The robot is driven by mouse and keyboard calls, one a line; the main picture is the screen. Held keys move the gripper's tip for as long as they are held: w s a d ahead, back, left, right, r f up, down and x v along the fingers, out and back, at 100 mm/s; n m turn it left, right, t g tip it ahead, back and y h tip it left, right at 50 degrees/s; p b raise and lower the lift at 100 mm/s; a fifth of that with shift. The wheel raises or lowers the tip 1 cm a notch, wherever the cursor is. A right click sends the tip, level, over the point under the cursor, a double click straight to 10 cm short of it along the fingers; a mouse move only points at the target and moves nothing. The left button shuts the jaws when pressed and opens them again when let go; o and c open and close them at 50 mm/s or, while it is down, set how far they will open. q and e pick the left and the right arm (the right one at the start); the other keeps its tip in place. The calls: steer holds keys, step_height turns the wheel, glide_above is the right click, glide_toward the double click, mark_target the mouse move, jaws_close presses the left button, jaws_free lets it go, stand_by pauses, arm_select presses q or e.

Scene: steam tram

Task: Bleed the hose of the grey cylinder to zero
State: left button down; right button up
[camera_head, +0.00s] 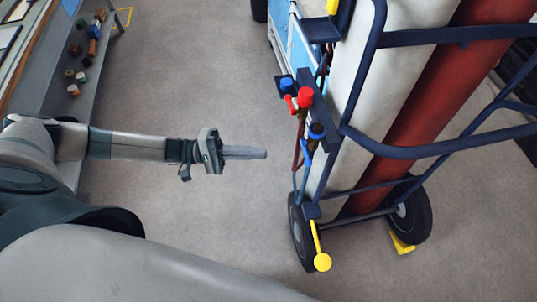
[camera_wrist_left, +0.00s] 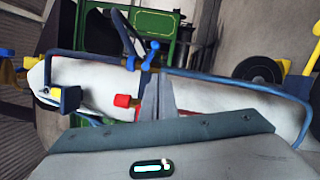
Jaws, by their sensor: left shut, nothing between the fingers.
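The grey cylinder (camera_head: 385,75), pale in colour, stands strapped on a blue hand cart beside a red cylinder (camera_head: 440,90). It also shows as a pale body in the left wrist view (camera_wrist_left: 90,75). A red knob (camera_wrist_left: 122,100) shows against the pale cylinder in the wrist view. My left gripper (camera_head: 262,153) is shut and empty, pointing right, apart from the cart. My right gripper is out of view. I cannot make out a gauge reading.
The blue cart frame (camera_head: 430,155) has black wheels (camera_head: 302,232) and a yellow-ended pedal (camera_head: 322,262). A grey shelf (camera_head: 95,65) with small coloured items stands at the upper left. The floor between my left gripper and the cart is clear.

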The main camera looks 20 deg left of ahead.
arm_select(q)
steer(key=v, duration=0.3)
steer(key=shift+b, duration=0.4)
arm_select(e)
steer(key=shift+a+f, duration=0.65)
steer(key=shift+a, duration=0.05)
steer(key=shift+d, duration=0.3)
